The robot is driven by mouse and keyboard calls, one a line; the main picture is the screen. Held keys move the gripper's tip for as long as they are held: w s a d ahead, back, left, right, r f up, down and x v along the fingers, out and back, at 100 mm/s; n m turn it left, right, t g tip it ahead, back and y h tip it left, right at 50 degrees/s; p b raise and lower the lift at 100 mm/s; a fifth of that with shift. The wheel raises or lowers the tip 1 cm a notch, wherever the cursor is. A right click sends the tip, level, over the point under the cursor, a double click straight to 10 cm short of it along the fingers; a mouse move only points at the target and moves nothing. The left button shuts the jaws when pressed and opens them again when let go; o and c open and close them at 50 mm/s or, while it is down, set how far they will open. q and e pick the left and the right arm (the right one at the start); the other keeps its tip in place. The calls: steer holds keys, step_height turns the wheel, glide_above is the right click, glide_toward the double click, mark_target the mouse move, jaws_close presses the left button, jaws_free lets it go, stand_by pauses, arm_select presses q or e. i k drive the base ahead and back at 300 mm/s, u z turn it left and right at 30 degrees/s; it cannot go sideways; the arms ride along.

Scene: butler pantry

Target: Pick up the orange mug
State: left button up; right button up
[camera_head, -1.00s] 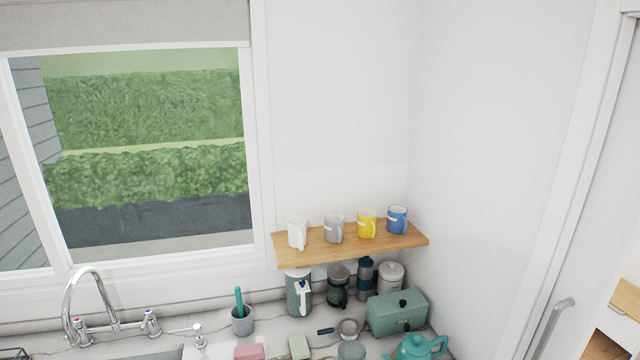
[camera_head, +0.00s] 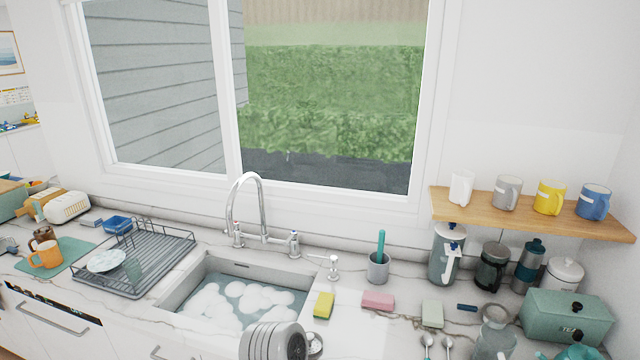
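The orange mug (camera_head: 46,254) stands upright on a green mat (camera_head: 66,256) on the counter at the far left of the head view. A brown mug (camera_head: 42,236) stands right behind it, partly covered by it. Neither of my grippers shows clearly.
A dish rack (camera_head: 150,258) with a plate stands right of the mat. A sink (camera_head: 240,300) with foamy water and a tall faucet follows. A wall shelf (camera_head: 520,212) holds white, grey, yellow and blue mugs. A green tea box (camera_head: 567,318) stands at right.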

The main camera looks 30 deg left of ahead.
mark_target(49, 251)
steer(key=u, duration=2.55)
steer(key=k, duration=0.35)
steer(key=u, duration=1.55)
steer(key=i, duration=2)
steer(key=z, duration=0.3)
steer(key=i, duration=2)
steer(key=z, duration=1.8)
steer(key=i, duration=1.1)
steer(key=z, duration=0.9)
